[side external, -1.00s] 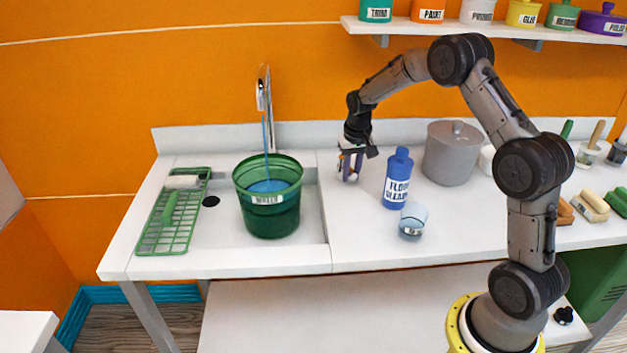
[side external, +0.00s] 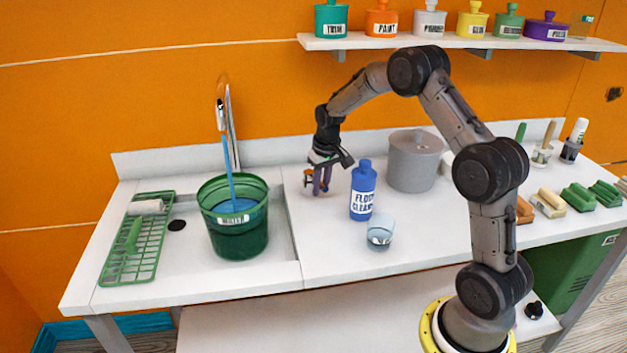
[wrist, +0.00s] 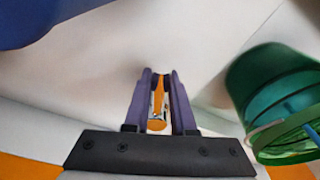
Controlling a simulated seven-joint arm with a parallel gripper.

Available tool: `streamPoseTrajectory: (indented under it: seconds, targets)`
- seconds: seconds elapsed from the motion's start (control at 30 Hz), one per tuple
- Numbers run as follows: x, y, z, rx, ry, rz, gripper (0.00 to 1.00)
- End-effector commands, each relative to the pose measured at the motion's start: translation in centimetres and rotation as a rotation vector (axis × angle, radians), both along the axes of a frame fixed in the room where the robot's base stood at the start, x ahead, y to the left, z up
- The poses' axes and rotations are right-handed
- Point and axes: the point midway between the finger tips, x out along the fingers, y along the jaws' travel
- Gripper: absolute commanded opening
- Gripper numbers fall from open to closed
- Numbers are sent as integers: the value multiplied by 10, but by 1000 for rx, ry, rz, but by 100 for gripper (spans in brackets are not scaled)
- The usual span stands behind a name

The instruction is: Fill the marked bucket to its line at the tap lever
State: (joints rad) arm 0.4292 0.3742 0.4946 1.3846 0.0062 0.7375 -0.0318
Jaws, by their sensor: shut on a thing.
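The green bucket (side external: 236,243) stands upright in the sink under the tap (side external: 227,118). Its white label reads "WATER"; I cannot make out a separate fill line. A blue stream (side external: 228,160) runs from the tap into it, and blue water (side external: 234,205) shows inside below the rim. The bucket also shows at the right of the wrist view (wrist: 262,95). My gripper (side external: 322,188) is low over the counter, right of the bucket, shut on the small orange tap lever (wrist: 158,98) between its purple fingers. The fingers partly hide the lever.
A blue floor cleaner bottle (side external: 363,190) and a clear cup (side external: 380,232) stand close right of my gripper. A grey lidded pot (side external: 414,165) is behind them. A green rack (side external: 135,250) lies left of the bucket. Labelled pots line the shelf (side external: 440,42) above.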

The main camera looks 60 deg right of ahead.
Motion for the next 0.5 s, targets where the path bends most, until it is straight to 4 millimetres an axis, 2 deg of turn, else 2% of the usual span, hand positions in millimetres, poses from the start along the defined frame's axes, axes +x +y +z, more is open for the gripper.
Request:
streamPoseTrajectory:
  seconds: [0.27,0.5]
  targets:
    - [0,1,0,0,1,-12,0]
    - [7,12,0,0,0,-200,0]
